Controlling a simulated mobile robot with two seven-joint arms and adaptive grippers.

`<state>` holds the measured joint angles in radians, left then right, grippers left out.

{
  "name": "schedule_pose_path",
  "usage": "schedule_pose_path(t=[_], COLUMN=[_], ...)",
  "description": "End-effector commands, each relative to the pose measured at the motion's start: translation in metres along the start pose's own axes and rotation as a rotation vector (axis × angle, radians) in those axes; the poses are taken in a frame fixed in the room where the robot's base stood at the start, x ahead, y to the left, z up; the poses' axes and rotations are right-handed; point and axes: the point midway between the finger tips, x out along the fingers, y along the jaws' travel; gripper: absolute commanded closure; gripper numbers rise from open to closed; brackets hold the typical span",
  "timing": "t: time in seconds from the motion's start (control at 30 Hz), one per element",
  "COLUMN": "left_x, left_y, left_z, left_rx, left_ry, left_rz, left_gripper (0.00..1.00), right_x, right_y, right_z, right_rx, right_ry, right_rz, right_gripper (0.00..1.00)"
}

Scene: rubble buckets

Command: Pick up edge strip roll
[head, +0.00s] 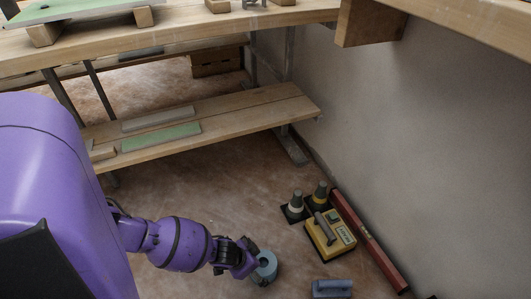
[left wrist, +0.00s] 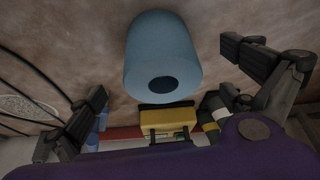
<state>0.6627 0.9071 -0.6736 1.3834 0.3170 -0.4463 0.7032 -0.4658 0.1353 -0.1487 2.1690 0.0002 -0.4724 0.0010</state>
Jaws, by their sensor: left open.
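The edge strip roll appears to be the blue-grey cylinder (head: 267,264) with a dark hole in its end, low on the floor in the head view. It fills the upper middle of the left wrist view (left wrist: 158,50), its open end facing the lower edge. My left gripper (head: 246,262) is right beside the roll in the head view, partly overlapping it. In the left wrist view its fingers are spread wide, one on each side of the roll, with visible gaps. I cannot tell whether it touches the roll in the head view. My right gripper is in neither view.
A blue-grey tool (head: 332,288) is at the bottom. A wooden bench (head: 240,115) stands behind. Bare floor lies between bench and roll.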

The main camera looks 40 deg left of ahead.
Motion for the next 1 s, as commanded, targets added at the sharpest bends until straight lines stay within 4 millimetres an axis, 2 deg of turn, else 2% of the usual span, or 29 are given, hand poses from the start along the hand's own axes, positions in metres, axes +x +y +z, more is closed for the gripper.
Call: schedule_pose_path(t=[0.03,0.27,0.4,0.57,0.7,0.8,1.0], left_x=[0.009,0.027,0.046,0.066,0.066,0.066,0.066], left_y=[0.001,0.001,0.0,0.0,0.0,0.0,0.0], left_z=[0.001,-0.001,-0.003,-0.002,-0.002,-0.003,-0.003], left_rx=[0.0,0.001,0.002,0.0,0.0,0.0,0.0], left_ry=[-0.001,0.001,0.001,0.0,0.0,0.0,0.001], left_rz=[0.002,0.002,0.002,0.002,0.002,0.002,0.002], left_gripper=[0.0,0.0,0.0,0.0,0.0,0.0,0.26], right_x=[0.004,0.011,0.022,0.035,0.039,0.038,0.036], right_y=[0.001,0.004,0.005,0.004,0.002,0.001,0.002], right_z=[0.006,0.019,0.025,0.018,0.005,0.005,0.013], right_rx=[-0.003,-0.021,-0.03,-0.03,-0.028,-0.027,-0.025], right_ry=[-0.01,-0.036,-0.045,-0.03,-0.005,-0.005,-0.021], right_rz=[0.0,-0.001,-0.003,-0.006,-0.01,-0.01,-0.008], right_gripper=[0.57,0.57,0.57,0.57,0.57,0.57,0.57])
